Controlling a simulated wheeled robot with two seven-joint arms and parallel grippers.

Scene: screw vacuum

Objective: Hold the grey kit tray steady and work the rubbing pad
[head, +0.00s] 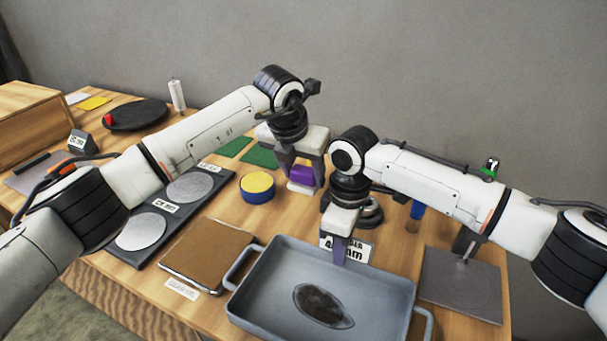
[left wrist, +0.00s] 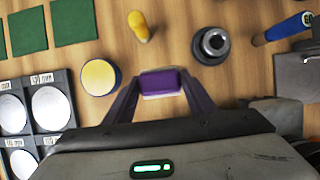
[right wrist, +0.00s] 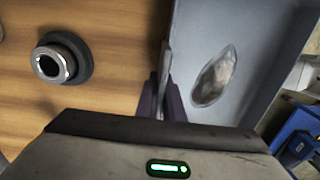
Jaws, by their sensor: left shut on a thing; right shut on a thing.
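The grey kit tray (head: 262,285), a blue-grey pan with a handle at each end, sits at the table's front. A dark oval stain (head: 322,305) marks its floor; it looks paler in the right wrist view (right wrist: 215,77). My right gripper (head: 339,250) is shut on the tray's far wall, which shows edge-on between the fingers in the right wrist view (right wrist: 163,75). My left gripper (head: 304,182) is shut on the rubbing pad (head: 301,173), a purple block with a pale underside. The pad (left wrist: 161,83) is behind the tray, apart from it; its exact height is unclear.
A yellow-topped blue round tin (head: 257,187) stands left of the pad. A brown board (head: 207,253) lies left of the tray. A dark rack of silver discs (head: 141,230) lies further left. A grey plate (head: 461,284) lies right. A label card (head: 357,250) stands behind the tray.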

